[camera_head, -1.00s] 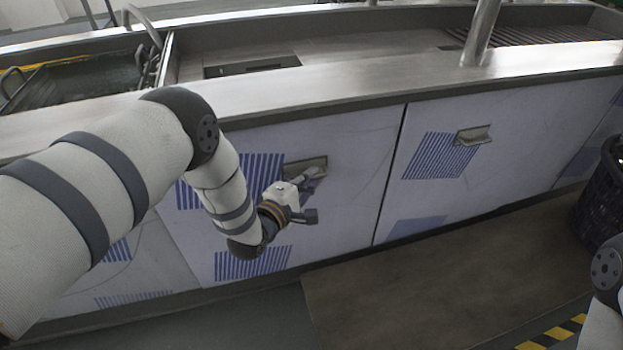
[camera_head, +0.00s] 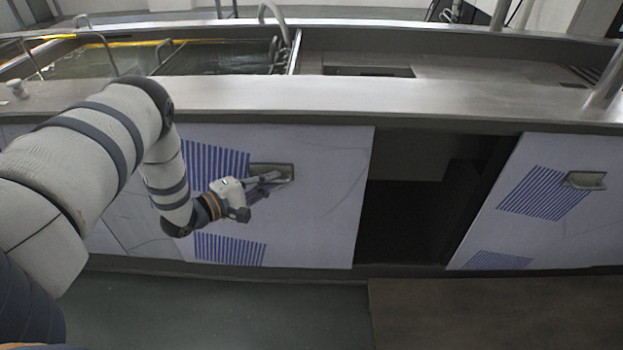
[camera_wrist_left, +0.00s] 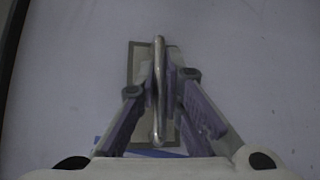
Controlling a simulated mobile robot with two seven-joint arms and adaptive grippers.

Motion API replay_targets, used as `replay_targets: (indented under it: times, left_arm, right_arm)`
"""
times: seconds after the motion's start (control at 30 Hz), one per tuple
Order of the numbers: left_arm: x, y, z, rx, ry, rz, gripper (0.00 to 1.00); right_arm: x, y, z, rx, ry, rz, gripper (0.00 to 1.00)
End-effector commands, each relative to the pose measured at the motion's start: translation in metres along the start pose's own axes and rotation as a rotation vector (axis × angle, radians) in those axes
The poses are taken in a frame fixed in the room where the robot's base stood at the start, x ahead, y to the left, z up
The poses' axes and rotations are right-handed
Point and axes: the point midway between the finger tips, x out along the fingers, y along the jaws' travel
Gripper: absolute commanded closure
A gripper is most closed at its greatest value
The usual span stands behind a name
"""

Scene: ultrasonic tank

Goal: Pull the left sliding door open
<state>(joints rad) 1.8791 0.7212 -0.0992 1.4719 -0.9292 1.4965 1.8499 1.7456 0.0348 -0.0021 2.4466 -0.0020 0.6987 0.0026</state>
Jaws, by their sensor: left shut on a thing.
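The left sliding door (camera_head: 325,200) is a pale panel with blue striped patches under the metal counter. A dark open gap (camera_head: 410,215) shows between it and the right door (camera_head: 520,230). The left door's handle (camera_head: 284,168) is a metal plate with a projecting grip. My left gripper (camera_head: 274,178) is at this handle. In the left wrist view its fingers (camera_wrist_left: 160,95) are closed around the upright handle edge (camera_wrist_left: 158,70). The fingers partly hide the handle plate. My right gripper is not in view.
A metal counter (camera_head: 300,97) runs above the doors, with a water-filled tank (camera_head: 100,62) behind it at the left. The right door has its own handle (camera_head: 585,180). Grey floor (camera_head: 220,310) and a brown mat (camera_head: 490,312) lie in front.

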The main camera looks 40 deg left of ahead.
Motion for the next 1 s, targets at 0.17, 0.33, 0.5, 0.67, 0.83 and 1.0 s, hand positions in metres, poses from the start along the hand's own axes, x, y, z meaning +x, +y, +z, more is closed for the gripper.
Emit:
replay_targets:
  times: [0.17, 0.33, 0.5, 0.67, 0.83, 1.0]
  left_arm:
    - [-0.035, -0.002, -0.036, -0.001, 0.003, -0.001, 1.00]
    - [-0.059, -0.002, -0.059, -0.002, 0.002, 0.000, 1.00]
    - [-0.072, -0.001, -0.072, -0.002, 0.001, 0.001, 1.00]
    - [-0.077, 0.000, -0.078, -0.002, 0.000, 0.002, 1.00]
    - [-0.078, 0.001, -0.079, -0.002, 0.000, 0.003, 1.00]
    - [-0.078, 0.001, -0.079, -0.002, 0.001, 0.003, 1.00]
  right_arm:
    - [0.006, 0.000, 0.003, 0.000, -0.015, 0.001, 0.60]
    - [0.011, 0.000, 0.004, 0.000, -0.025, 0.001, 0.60]
    - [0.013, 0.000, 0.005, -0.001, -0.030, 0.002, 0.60]
    - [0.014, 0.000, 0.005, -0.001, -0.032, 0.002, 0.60]
    - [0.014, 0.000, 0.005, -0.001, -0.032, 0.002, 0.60]
    - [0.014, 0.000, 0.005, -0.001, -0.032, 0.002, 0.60]
